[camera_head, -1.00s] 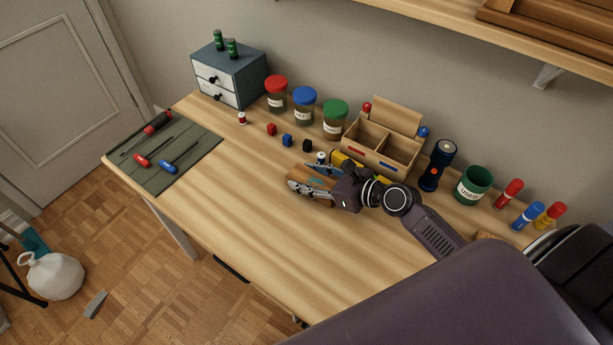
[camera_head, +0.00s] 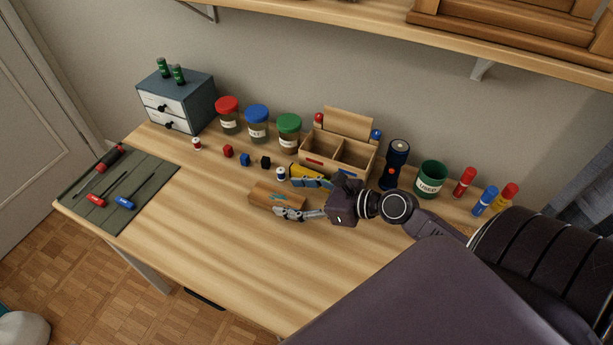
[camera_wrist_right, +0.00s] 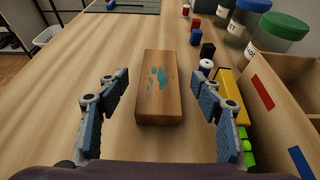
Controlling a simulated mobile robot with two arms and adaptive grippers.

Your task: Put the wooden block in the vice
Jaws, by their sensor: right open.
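The wooden block (camera_head: 262,193), brown with teal paint marks on top, lies flat on the desk. In the right wrist view the block (camera_wrist_right: 160,95) lies lengthwise ahead, centred between my fingers. My right gripper (camera_head: 284,198) is open. Its fingers lie to either side of the block's near end, with gaps between, and it also shows in the right wrist view (camera_wrist_right: 164,78). I cannot make out a vice in either view. My left gripper is out of view.
A yellow object (camera_wrist_right: 230,88) lies close beside my right finger, before the wooden organiser box (camera_head: 356,160). Small cubes, lidded jars, a flashlight (camera_head: 397,163), a green cup (camera_head: 430,178) and markers line the back. A tool mat (camera_head: 150,172) lies left. The desk's front middle is clear.

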